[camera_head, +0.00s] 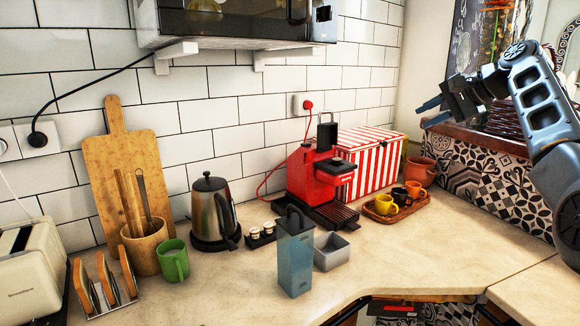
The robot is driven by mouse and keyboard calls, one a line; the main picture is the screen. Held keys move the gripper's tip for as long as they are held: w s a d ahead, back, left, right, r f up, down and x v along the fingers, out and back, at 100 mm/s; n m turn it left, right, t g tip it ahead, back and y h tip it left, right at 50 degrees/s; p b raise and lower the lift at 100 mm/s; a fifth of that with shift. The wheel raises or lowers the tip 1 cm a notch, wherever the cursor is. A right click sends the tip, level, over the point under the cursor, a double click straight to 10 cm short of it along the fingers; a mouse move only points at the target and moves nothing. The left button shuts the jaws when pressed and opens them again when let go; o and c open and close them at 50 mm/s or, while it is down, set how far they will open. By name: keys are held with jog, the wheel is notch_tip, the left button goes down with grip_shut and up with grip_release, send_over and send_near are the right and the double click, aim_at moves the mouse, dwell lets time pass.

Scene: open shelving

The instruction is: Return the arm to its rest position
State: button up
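My arm comes in from the right edge, dark grey, bent at a joint high in the view. My gripper (436,111) is raised at the upper right, pointing left, well above the counter and in front of the pale wall. Its two bluish fingers are spread apart with nothing visible between them. It touches nothing that I can see.
Below, the counter (430,250) holds a red coffee machine (306,178), a striped box (370,158), a wooden tray (378,216) of cups, a blue-grey container (295,260), a grey bin (331,251), a kettle (212,210) and a green mug (174,262). A microwave (235,20) hangs above. The right-hand counter is clear.

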jog(key=s+a+f+t+h, duration=0.1)
jog(key=s+f+h, duration=0.15)
jog(key=f, duration=1.25)
jog(key=s+f+h, duration=0.1)
jog(key=s+f, duration=0.3)
jog(key=f, duration=1.1)
jog(key=s+a+f+n+t+h, duration=0.1)
jog(key=s+a+f+n+h, duration=0.2)
jog(key=s+f, duration=1.55)
jog(key=s+a+r+n+t, duration=0.1)
jog(key=s+a+n, duration=0.1)
jog(key=s, duration=1.1)
jog(key=s+a+r+n+t, duration=0.1)
jog(key=s+a, duration=0.2)
jog(key=s, duration=1)
jog(key=s+a+r+n+t, duration=0.2)
jog(key=s+a+r+n, duration=0.1)
jog(key=s+r, duration=1.5)
jog(key=shift+s+n, duration=0.7)
jog(key=shift+n, duration=0.2)
